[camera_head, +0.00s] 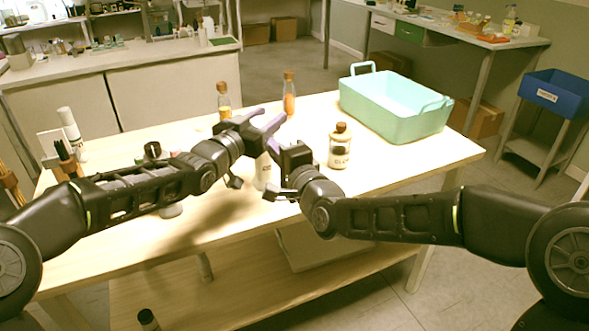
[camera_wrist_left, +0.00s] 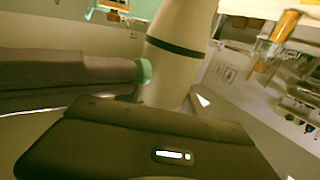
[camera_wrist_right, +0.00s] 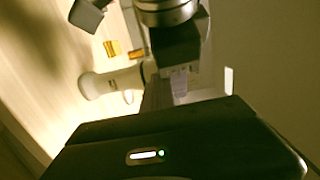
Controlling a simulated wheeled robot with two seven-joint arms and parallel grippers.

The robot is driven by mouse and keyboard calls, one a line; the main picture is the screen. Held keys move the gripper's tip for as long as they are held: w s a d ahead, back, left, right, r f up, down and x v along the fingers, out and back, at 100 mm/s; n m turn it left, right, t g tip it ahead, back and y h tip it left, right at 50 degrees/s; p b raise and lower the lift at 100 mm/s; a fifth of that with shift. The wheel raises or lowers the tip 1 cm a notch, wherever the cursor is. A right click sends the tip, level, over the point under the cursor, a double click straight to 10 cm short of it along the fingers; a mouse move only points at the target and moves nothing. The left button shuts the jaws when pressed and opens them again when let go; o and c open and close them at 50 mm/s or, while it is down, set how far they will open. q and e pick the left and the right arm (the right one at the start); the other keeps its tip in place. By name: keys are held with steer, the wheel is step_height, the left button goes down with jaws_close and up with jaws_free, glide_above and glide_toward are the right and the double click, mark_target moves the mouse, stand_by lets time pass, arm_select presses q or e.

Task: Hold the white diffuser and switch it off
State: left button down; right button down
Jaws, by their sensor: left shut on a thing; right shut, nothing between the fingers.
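The white diffuser (camera_head: 262,173) stands out below my grippers near the middle of the table in the head view, its upper part hidden by them. In the left wrist view it is a pale cylinder with a dark band (camera_wrist_left: 180,45). My left gripper (camera_head: 260,134) is shut on it; one finger with a teal tip lies against its side in the left wrist view. My right gripper (camera_head: 274,152) is shut and empty, close beside the diffuser on its right. I cannot tell whether it touches the diffuser. The diffuser's switch is not distinguishable.
A brown-capped labelled bottle (camera_head: 339,147) stands just right of my right gripper. Two amber bottles (camera_head: 223,101) (camera_head: 289,95) stand behind the grippers. A mint basket (camera_head: 395,105) sits at the back right. Bottles and dark sticks crowd the left end. The front right tabletop is clear.

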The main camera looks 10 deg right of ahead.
arm_select(q)
steer(key=shift+w+a+f, duration=0.15)
steer(key=shift+a+f, duration=0.05)
steer(key=shift+a, duration=0.2)
steer(key=c, duration=0.7)
jaws_free()
steer(key=shift+r, duration=0.1)
steer(key=shift+o, duration=0.2)
arm_select(e)
steer(key=v, duration=1.2)
steer(key=shift+d, duration=0.1)
arm_select(q)
steer(key=v, duration=1.2)
steer(key=shift+d, duration=0.1)
